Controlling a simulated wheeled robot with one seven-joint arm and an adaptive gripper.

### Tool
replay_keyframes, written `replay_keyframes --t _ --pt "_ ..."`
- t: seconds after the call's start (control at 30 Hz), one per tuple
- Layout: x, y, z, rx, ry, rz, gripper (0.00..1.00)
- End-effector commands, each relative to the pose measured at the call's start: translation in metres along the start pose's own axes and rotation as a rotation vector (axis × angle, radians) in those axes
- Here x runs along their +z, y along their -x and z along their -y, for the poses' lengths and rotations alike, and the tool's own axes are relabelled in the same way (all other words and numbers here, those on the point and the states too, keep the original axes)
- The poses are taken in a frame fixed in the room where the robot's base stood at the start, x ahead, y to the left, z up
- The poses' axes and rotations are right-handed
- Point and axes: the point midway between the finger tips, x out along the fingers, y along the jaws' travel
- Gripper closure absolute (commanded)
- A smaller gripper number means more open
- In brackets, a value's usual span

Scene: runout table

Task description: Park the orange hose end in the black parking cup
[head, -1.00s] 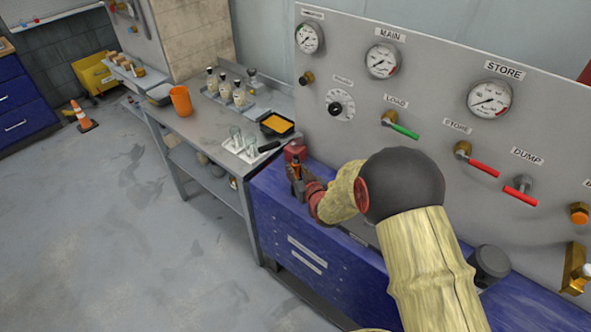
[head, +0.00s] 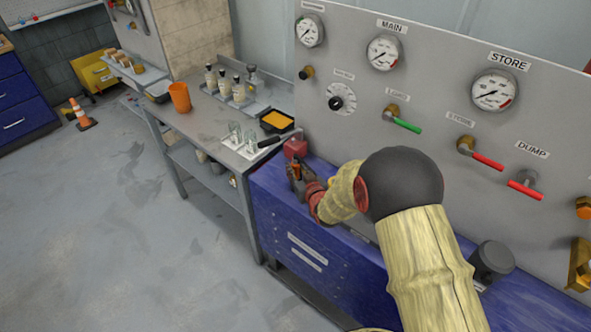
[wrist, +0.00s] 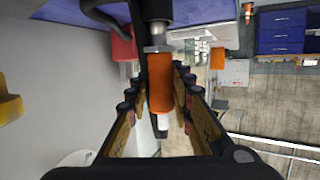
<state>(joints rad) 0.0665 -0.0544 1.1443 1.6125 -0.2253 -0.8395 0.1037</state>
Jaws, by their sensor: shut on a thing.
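The orange hose end (wrist: 159,90) is between the fingers of my gripper (wrist: 160,125) in the wrist view, with a metal collar and a dark hose at its upper side and a pale tip below. In the head view my gripper (head: 297,176) is above the left end of the blue bench (head: 285,222), and a bit of the orange hose end (head: 297,169) shows between its fingers. I cannot pick out the black parking cup for certain. A dark grey cylinder (head: 491,262) shows at the bench's right, and I cannot tell whether it is the cup.
A red container (head: 295,146) stands just behind my gripper. The gauge panel (head: 430,100) with levers rises behind the bench. A grey side table (head: 200,120) on the left carries an orange beaker (head: 180,97), bottles and a black tray (head: 276,122).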

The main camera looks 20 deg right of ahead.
Motion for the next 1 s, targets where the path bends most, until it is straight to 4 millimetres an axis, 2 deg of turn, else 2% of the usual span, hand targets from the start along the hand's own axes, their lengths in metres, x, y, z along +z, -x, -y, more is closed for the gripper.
replay_keyframes --t 0.97,1.0 --pt "0.021 -0.007 0.000 0.000 0.000 -0.002 1.00" --pt "0.021 -0.007 0.000 0.000 0.000 -0.002 0.77"
